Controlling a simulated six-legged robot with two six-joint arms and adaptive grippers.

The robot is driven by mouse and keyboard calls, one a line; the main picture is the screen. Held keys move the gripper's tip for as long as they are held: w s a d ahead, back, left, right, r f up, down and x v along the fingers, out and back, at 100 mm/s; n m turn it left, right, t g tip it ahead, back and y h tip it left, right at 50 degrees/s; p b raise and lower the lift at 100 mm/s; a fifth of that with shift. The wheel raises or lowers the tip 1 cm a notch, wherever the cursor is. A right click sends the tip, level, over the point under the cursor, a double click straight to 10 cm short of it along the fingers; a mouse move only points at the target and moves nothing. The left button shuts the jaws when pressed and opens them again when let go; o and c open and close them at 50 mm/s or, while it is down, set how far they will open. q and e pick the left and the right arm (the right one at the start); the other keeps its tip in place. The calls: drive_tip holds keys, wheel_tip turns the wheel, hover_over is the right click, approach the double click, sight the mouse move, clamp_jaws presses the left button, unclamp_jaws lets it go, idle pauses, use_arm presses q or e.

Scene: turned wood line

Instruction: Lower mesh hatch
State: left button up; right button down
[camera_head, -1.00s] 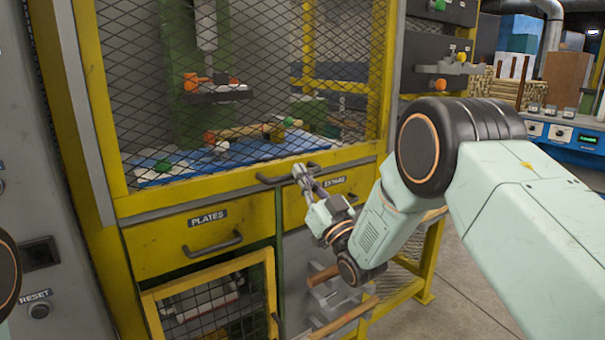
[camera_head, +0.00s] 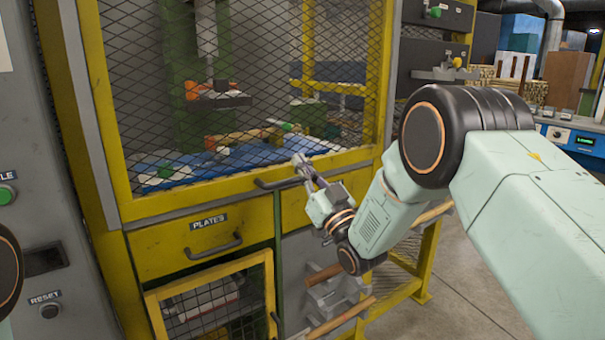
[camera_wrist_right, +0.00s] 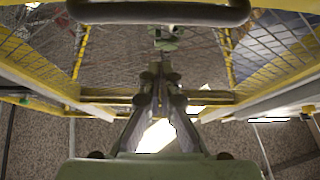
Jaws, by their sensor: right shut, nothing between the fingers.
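The mesh hatch (camera_head: 240,110) is a yellow-framed wire panel across the front of the machine bay. Its mesh covers the window down to the sill in the head view. A dark bar handle (camera_head: 275,183) runs along its bottom edge and crosses the top of the right wrist view (camera_wrist_right: 160,12). My right gripper (camera_head: 299,160) is shut and empty, its fingertips just above the handle line in the head view. The closed fingers (camera_wrist_right: 157,75) also show in the wrist view, apart from the bar in the picture. Contact is unclear. My left gripper is out of view.
Below the hatch is a yellow PLATES drawer (camera_head: 205,240) with a handle. A low mesh door (camera_head: 215,300) and wooden bars (camera_head: 340,318) on grey brackets are under it. A grey control panel (camera_head: 35,200) with buttons stands at left. Floor at right is clear.

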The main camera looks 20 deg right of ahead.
drive_tip(key=p+v, duration=0.1)
drive_tip(key=v, duration=0.9)
wheel_tip(320, 180, down, 15)
drive_tip(key=s+d+m+g+h, duration=0.1)
drive_tip(key=s+m+g+h, duration=0.1)
drive_tip(key=g+h, duration=0.4)
drive_tip(key=s+f+m+g, duration=0.2)
drive_tip(key=s+f+g, duration=0.5)
drive_tip(key=s+f, duration=0.45)
drive_tip(key=s+f+g, duration=0.2)
drive_tip(key=s+g, duration=0.1)
drive_tip(key=s, duration=0.7)
drive_tip(key=s+f+g+h+p, duration=0.1)
drive_tip(key=s+f+g, duration=0.2)
drive_tip(key=s, duration=0.6)
drive_tip(key=s+d+f+g+h, duration=0.1)
drive_tip(key=s+f+g, duration=0.2)
drive_tip(key=s, duration=0.7)
drive_tip(key=shift+s+f+g, duration=0.25)
drive_tip(key=shift+s+g, duration=0.05)
drive_tip(key=shift+g, duration=0.1)
drive_tip(key=shift+w, duration=0.2)
